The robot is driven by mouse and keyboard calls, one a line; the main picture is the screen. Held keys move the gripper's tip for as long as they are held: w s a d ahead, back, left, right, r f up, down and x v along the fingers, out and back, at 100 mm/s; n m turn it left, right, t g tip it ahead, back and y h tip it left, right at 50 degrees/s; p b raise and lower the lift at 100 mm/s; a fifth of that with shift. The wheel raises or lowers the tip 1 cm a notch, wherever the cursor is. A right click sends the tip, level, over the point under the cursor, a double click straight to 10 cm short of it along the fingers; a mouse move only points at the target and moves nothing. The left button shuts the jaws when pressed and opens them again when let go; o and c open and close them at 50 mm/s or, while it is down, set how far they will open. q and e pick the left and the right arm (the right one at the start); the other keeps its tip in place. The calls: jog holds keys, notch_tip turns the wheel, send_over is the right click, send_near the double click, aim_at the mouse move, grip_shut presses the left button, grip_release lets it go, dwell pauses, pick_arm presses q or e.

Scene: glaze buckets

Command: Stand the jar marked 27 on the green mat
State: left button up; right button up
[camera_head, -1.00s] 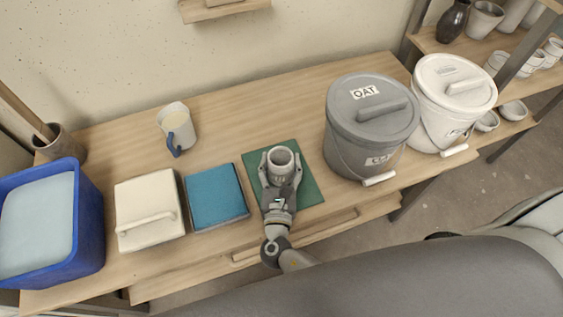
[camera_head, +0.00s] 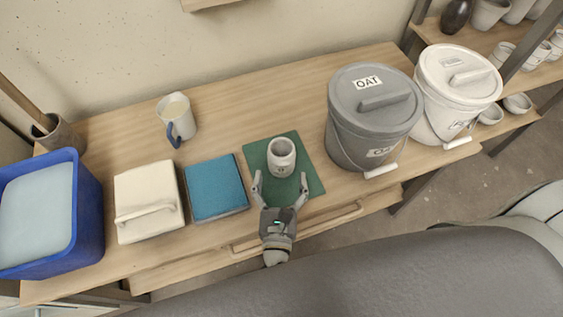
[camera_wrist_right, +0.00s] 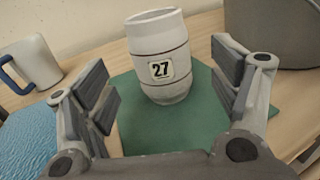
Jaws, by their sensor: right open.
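The jar marked 27 (camera_head: 281,158) is pale grey and barrel-shaped. It stands upright on the green mat (camera_head: 311,178). The right wrist view shows the jar (camera_wrist_right: 160,45) with its 27 label facing me and the mat (camera_wrist_right: 215,140) under it. My right gripper (camera_head: 280,183) is open and empty, just in front of the jar and apart from it. In the right wrist view its fingers (camera_wrist_right: 165,90) spread to either side of the jar. My left gripper is not in view.
Left of the mat are a blue sponge-like block (camera_head: 216,188), a cream lidded box (camera_head: 147,201) and a blue tub (camera_head: 85,215). A mug (camera_head: 178,118) stands behind. A grey OAT bucket (camera_head: 365,125) and a white bucket (camera_head: 455,95) stand right. The table behind the mat is clear.

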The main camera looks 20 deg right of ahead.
jog(key=v, duration=0.4)
jog(key=shift+s+a, duration=0.1)
jog(key=shift+s, duration=0.15)
dwell(0.3)
